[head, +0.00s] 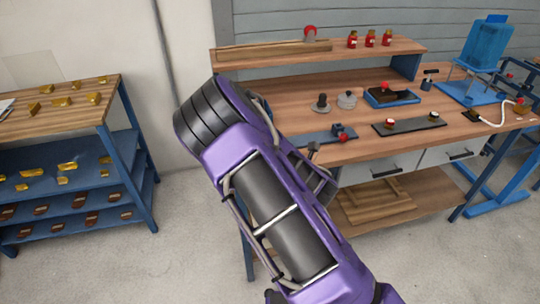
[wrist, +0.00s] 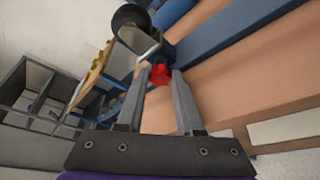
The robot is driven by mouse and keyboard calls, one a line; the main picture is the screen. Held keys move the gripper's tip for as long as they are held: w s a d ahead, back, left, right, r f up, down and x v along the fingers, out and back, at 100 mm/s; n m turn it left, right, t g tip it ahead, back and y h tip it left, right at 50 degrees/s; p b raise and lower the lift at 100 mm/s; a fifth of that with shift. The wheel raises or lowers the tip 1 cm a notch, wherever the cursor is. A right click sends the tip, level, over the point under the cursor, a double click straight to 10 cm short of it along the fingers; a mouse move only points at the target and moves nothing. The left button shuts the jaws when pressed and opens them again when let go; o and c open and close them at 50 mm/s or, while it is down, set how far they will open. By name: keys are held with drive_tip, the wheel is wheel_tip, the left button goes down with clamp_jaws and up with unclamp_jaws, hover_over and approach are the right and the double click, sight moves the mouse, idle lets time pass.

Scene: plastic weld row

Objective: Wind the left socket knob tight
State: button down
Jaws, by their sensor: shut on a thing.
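In the wrist view a small red knob (wrist: 160,74) sits between the tips of the two grey fingers of my gripper (wrist: 161,77). The jaws are shut on it. A blue bar-shaped body (wrist: 235,30) lies right behind it, with a bare metal bracket (wrist: 140,42) and a dark round end (wrist: 130,18) beside it. In the head view my purple arm hides most of the gripper. A red knob (head: 343,138) shows on a small blue fixture on a slate-blue plate (head: 305,138) at the bench's front edge. Whether this is the gripped knob I cannot tell.
Behind are grey knobs (head: 346,99) and a blue tray (head: 392,97). Several red jars (head: 371,38) stand on the upper shelf. A rack with yellow pieces (head: 62,101) stands left; floor between is clear.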

idle(0.4)
drive_tip(key=c, duration=0.8)
unclamp_jaws()
drive_tip(key=shift+a, duration=0.1)
drive_tip(key=shift+c, duration=0.2)
drive_tip(key=shift+s, duration=0.1)
drive_tip(key=p+v, duration=0.5)
drive_tip(key=v, duration=1.2)
